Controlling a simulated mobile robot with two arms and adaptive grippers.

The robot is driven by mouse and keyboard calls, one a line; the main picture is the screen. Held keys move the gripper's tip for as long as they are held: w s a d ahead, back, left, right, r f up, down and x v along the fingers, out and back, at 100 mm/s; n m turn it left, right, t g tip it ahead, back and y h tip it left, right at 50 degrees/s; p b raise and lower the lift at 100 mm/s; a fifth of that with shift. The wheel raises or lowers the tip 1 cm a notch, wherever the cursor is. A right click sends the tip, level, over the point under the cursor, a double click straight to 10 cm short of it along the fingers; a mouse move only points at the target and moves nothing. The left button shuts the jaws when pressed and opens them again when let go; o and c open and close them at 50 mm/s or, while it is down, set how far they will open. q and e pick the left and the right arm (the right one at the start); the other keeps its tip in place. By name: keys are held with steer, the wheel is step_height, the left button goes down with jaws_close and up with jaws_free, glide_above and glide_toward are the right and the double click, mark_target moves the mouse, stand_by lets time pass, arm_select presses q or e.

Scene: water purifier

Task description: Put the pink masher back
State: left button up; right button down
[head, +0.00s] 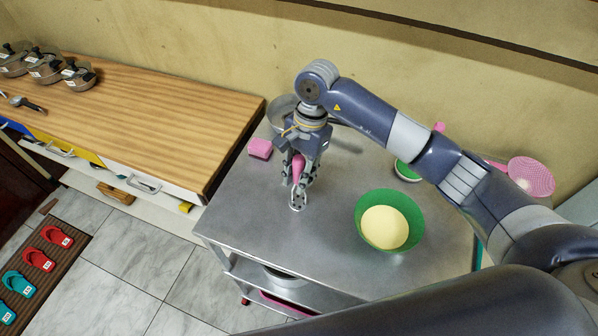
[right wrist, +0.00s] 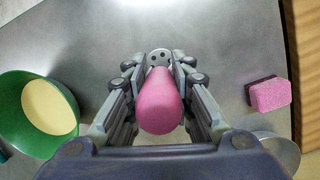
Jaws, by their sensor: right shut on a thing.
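The pink masher (head: 298,168) is upright in my right gripper (head: 301,178), above the metal table in the head view. Its pink handle points up and its round, holed metal head points down, low over or at the tabletop; I cannot tell if it touches. In the right wrist view my right gripper (right wrist: 160,85) is shut on the pink handle (right wrist: 160,105), with a finger on each side. The masher's metal head (right wrist: 159,57) shows beyond the fingertips. My left gripper is not in view.
The metal table (head: 280,230) holds a green bowl (head: 371,236) with pale yellow contents, a pink sponge (head: 260,148) and a metal pan (head: 280,108). A pink strainer (head: 531,176) is at the back right. A wooden counter (head: 150,110) stands left. The table's front left is clear.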

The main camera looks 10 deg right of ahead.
steer(key=shift+f+b, duration=0.2)
steer(key=shift+b, duration=0.1)
steer(key=c, duration=1.4)
jaws_free()
steer(key=shift+r, duration=0.1)
steer(key=shift+r+p, duration=0.15)
steer(key=shift+p, duration=0.15)
steer(key=shift+w+r, duration=0.15)
steer(key=shift+r, duration=0.15)
steer(key=b+v, duration=0.4)
steer(key=v, duration=0.7)
steer(key=shift+r, duration=0.2)
